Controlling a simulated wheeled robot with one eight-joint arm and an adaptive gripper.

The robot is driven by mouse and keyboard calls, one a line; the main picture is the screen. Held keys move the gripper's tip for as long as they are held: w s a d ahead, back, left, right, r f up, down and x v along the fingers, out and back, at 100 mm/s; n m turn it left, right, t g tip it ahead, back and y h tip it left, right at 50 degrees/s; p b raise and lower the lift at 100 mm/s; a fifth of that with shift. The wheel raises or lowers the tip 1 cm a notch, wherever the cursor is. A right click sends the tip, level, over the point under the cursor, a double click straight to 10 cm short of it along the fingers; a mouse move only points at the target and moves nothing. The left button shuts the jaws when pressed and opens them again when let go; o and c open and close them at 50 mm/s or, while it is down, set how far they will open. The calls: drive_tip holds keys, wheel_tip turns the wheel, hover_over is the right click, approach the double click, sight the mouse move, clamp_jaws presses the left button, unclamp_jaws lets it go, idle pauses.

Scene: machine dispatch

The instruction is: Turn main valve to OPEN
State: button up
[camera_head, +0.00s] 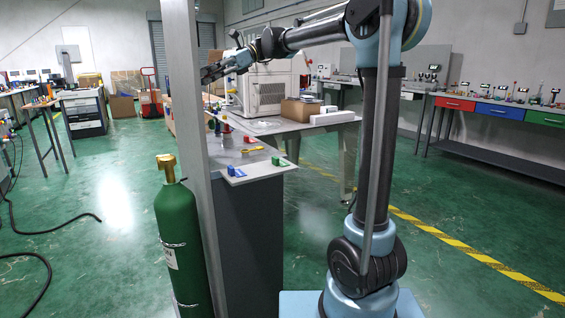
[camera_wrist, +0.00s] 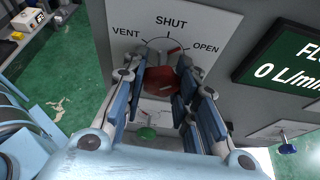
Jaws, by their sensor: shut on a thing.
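The main valve is a red knob (camera_wrist: 162,80) on a grey panel (camera_wrist: 125,20), under a dial marked VENT, SHUT and OPEN in the wrist view. A small red tip above the knob lies between the SHUT and OPEN labels. My gripper (camera_wrist: 162,92) is shut on the red knob, with a finger on each side of it. The fingers hide parts of the knob. A display (camera_wrist: 285,55) to the right reads 0 L/min. In the head view my gripper (camera_head: 207,75) reaches left beside a grey post, and the valve cannot be made out.
A grey post (camera_head: 188,150) and a green gas cylinder (camera_head: 178,240) stand near my arm. A bench (camera_head: 262,170) holds small parts. Green floor is open around.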

idle(0.4)
drive_tip(key=shift+m+g+h, duration=0.3)
drive_tip(key=shift+m+g, duration=0.2)
drive_tip(key=shift+m, duration=0.3)
drive_tip(key=o, duration=1)
drive_tip(key=shift+s, duration=0.1)
drive_tip(key=shift+d, duration=0.1)
drive_tip(key=w+d, duration=0.2)
drive_tip(key=d, duration=0.1)
drive_tip(key=shift+w+d, duration=0.1)
drive_tip(key=shift+d, duration=0.05)
drive_tip(key=shift+f, duration=0.1)
